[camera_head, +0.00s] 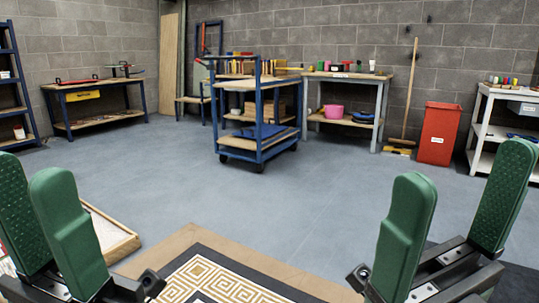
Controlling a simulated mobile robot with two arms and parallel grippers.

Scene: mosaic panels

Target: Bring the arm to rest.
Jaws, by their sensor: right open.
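My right gripper (466,165) is at the lower right. Its two green pads stand upright and wide apart, with nothing between them. My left gripper (31,165) is at the lower left. Its green pads point up and overlap in the view, so the gap between them cannot be judged. I see no object in it. Both grippers are raised in front of a mosaic panel (215,290) with a gold and white key pattern and a dark border, which lies low between them. The lower part of the panel is cut off by the frame edge.
A wooden-edged tray (128,243) lies beside the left gripper. A blue cart (257,155) stands mid-floor. Workbenches (98,84) (344,76), a red bin (438,135), a broom (409,90) and a white shelf unit (480,132) line the walls. The grey floor (290,195) between is clear.

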